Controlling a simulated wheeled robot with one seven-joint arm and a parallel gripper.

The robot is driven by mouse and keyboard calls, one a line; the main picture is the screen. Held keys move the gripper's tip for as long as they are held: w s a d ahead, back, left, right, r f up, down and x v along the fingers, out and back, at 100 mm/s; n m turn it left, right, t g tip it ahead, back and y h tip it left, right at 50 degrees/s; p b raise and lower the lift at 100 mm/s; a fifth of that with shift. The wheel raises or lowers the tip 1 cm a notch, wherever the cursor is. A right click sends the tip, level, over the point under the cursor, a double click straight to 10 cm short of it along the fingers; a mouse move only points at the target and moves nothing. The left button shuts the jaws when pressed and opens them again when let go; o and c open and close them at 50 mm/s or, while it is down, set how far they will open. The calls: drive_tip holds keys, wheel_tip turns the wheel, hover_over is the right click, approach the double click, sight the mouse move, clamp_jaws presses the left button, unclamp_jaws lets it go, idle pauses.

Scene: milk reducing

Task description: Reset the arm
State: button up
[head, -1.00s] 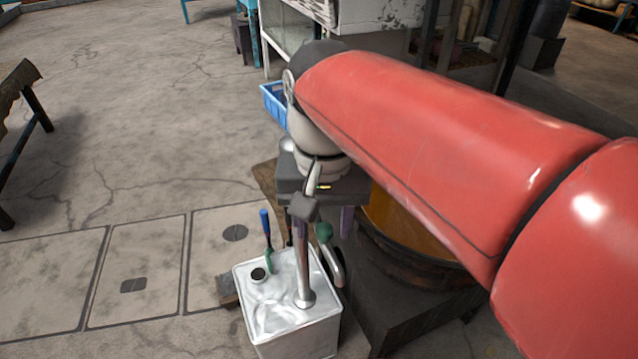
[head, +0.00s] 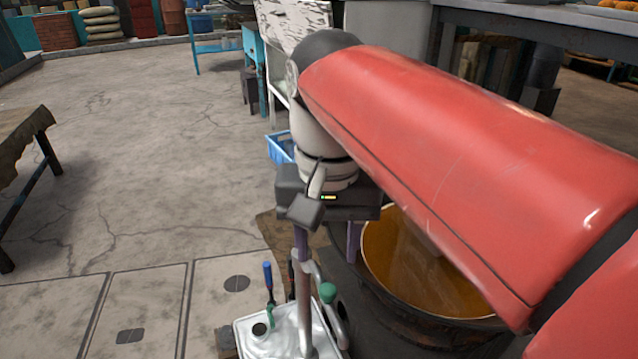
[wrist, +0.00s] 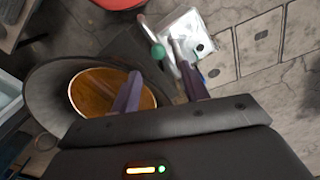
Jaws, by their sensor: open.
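My gripper (head: 327,250) hangs at the end of my red arm, its jaws apart and nothing between them. In the wrist view its two purple fingers (wrist: 160,74) are spread, one overlapping the pot. A large dark round pot (head: 440,322) with amber liquid (head: 410,262) stands right of the gripper, partly hidden by my arm. It also shows in the wrist view, with a wide dark rim (wrist: 45,92) around the liquid.
Below the gripper is a white container (head: 268,336) with metal pipes and a green knob (head: 327,291). A blue-handled tool (head: 268,276) stands at it. A blue crate (head: 279,146) lies behind. A table (head: 22,140) stands left; the floor between is clear.

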drive_tip(key=s+d+f+t, duration=0.3)
drive_tip(key=d+f+t, duration=0.2)
drive_tip(key=d+f, duration=0.7)
drive_tip(key=shift+s+d+n+t, duration=0.15)
drive_tip(key=shift+d+n+t, duration=0.15)
drive_tip(key=shift+d, duration=0.15)
drive_tip(key=shift+c, duration=0.2)
idle(0.9)
